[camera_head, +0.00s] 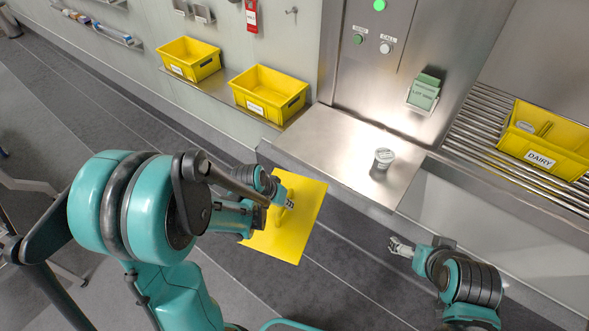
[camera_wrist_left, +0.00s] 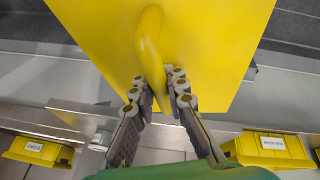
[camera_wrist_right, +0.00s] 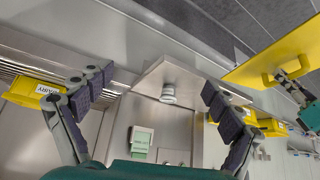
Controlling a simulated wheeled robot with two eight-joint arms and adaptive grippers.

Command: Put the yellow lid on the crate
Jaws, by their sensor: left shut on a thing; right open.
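The yellow lid (camera_head: 285,235) is a flat plate with a loop handle, held in the air in front of the steel counter. My left gripper (camera_head: 284,199) is shut on the handle (camera_wrist_left: 150,45), which fills the upper middle of the left wrist view. The lid also shows at the upper right of the right wrist view (camera_wrist_right: 290,50). The yellow crate labelled DAIRY (camera_head: 541,160) sits open on the rollers at the far right, with a cup-like item inside; it also shows in the right wrist view (camera_wrist_right: 30,91). My right gripper (camera_head: 399,246) is open and empty, below the counter edge (camera_wrist_right: 152,82).
A small lidded cup (camera_head: 383,158) stands on the steel counter (camera_head: 335,150). Two open yellow bins (camera_head: 189,60) (camera_head: 268,95) sit on a wall shelf. A green card holder (camera_head: 424,92) and buttons are on the steel panel. The floor before the counter is clear.

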